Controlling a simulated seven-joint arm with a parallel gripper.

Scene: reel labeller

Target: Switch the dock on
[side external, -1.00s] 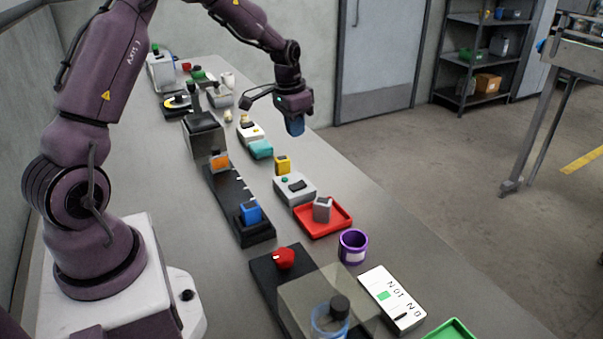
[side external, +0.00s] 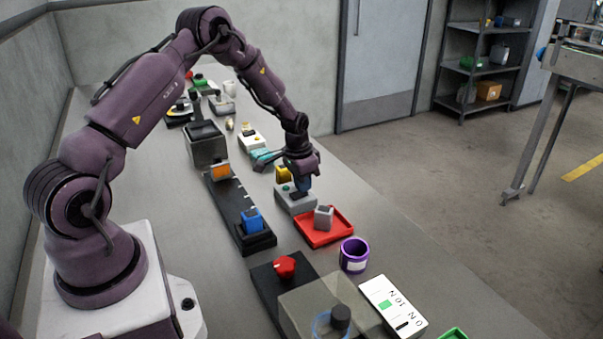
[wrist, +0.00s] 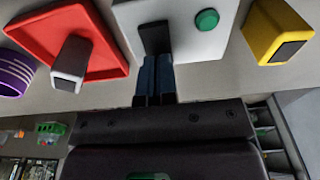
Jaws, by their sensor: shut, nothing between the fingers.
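A pale grey box (side external: 293,201) with a black switch and a round green button or lamp sits mid-table. I take it to be the dock; no label on it is readable. In the wrist view the box (wrist: 185,50) fills the top middle, with the black switch (wrist: 155,37) and the green round part (wrist: 207,20) to its right. My gripper (side external: 303,189) is shut and empty, pointing down over the box. In the wrist view my blue fingertips (wrist: 156,60) are at the switch's near end; I cannot tell whether they touch it. The fingers partly hide the switch.
A red tray (side external: 336,236) holding a grey block (side external: 323,218) is close beside the box. A yellow block (side external: 283,174) stands behind it. A purple cup (side external: 354,254), a black rail (side external: 228,195) with orange and blue blocks, and a red knob (side external: 285,267) are nearby.

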